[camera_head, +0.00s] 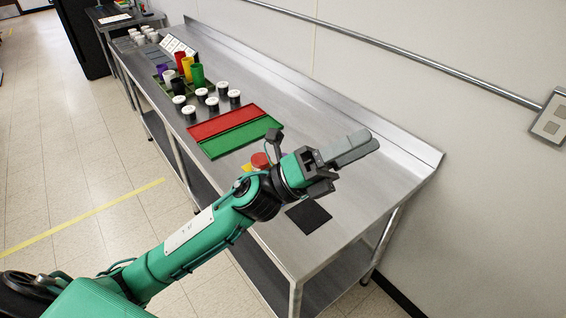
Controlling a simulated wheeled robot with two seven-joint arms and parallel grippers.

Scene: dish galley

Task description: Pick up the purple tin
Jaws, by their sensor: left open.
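A small purple tin (161,69) stands at the far left of a group of coloured tins on the steel bench. White-topped and other tins stand close beside it, and its lower part is hard to make out. My left gripper (354,148) is over the near end of the bench, far from the purple tin. Its grey fingers point right, toward the wall, with nothing seen between them. My right gripper is not in view.
Red, yellow and green tins (197,77) stand near the purple one, with several white-lidded dark jars (234,97) in front. A red-and-green tray (238,138) and a black mat (308,216) lie nearer. A wall bounds the bench's right side.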

